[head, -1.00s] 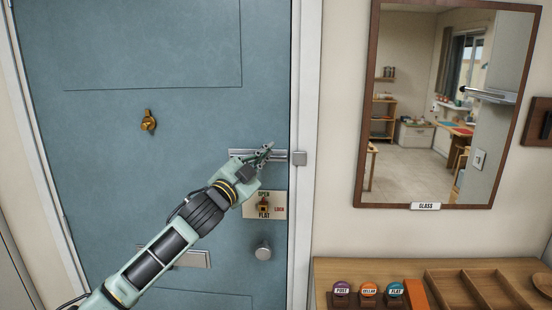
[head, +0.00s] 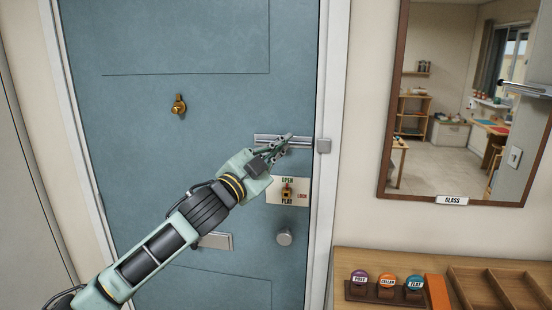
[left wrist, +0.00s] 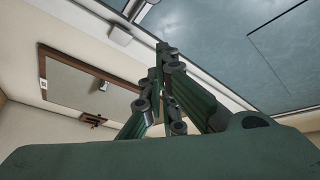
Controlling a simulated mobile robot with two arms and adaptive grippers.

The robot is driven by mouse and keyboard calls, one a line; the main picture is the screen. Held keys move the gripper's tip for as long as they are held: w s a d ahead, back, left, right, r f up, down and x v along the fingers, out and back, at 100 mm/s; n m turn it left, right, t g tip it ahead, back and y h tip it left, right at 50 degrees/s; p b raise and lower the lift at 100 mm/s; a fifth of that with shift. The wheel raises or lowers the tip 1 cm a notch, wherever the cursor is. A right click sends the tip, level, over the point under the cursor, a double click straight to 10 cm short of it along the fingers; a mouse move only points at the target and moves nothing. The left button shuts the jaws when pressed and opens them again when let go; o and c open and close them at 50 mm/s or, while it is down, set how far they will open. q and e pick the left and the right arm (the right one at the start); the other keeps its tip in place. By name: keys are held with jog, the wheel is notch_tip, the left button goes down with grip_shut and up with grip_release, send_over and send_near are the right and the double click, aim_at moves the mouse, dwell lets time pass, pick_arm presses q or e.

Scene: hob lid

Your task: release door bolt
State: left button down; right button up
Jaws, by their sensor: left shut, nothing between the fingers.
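The door bolt (head: 302,142) is a silver bar on a plate near the right edge of the blue door (head: 140,50). Its bar runs right, up to the metal keeper (head: 323,145) on the white frame; whether its end sits inside is too small to tell. My left gripper (head: 289,138) is shut and empty, in front of the bolt, hiding part of it. I cannot tell if it touches the bar. In the left wrist view the closed fingertips (left wrist: 162,48) show beside the keeper (left wrist: 120,35). My right gripper is not in view.
Below the bolt are a label plate with a small brass turn piece (head: 287,190) and a round knob (head: 284,237). A brass fitting (head: 178,104) is higher up. Right of the door hang a mirror (head: 450,110) and, below, a wooden shelf (head: 350,262) with coloured knobs and a tray.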

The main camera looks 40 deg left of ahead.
pick_arm(q)
jog(key=shift+s+f, duration=0.15)
jog(key=shift+s, duration=0.5)
